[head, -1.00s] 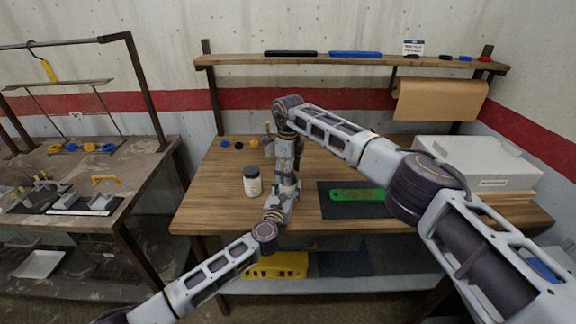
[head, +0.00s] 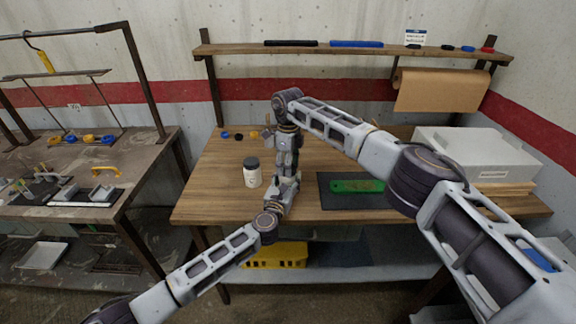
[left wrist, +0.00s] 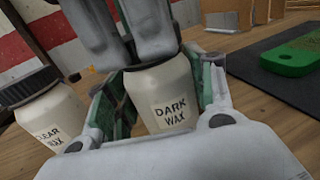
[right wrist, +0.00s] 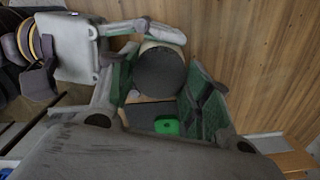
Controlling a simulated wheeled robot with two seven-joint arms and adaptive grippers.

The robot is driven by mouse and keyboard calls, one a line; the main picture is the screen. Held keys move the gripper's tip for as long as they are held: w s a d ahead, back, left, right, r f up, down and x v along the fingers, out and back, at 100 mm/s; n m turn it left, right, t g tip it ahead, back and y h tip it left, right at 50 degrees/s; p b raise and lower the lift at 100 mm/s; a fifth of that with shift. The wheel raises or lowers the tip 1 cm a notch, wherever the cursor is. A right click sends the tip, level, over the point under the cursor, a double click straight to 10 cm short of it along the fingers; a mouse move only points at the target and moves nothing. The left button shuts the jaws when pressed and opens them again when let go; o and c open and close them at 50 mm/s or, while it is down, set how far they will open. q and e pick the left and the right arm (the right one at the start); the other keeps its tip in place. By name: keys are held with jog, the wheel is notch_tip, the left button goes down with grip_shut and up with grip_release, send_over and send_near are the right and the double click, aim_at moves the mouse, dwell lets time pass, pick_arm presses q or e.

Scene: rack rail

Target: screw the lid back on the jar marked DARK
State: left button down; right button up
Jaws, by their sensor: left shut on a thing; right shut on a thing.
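The cream jar marked DARK WAX (left wrist: 168,100) stands upright between the green-padded fingers of my left gripper (left wrist: 160,85), which is shut on it. The dark round lid (right wrist: 160,74) is at the jar's mouth, between the fingers of my right gripper (right wrist: 158,80), which is shut on it from above. A cream edge of the jar (right wrist: 163,44) shows past the lid. I cannot tell whether the lid is threaded on. In the head view, my right gripper (head: 287,168) and my left gripper (head: 281,193) meet above the wooden table and hide the jar.
A second jar marked CLEAR WAX (left wrist: 50,120), with a dark lid, stands close to the left. It also shows in the head view (head: 252,176). A green object (head: 355,186) lies on a dark mat (head: 330,203) at right. A white box (head: 475,152) stands further right.

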jog(key=o, duration=1.2)
jog(key=shift+r, duration=0.15)
jog(key=shift+r, duration=5.85)
pick_arm(q)
jog(key=shift+c, duration=2.4)
grip_release()
jog(key=shift+s, duration=0.15)
jog(key=shift+v, duration=5.85)
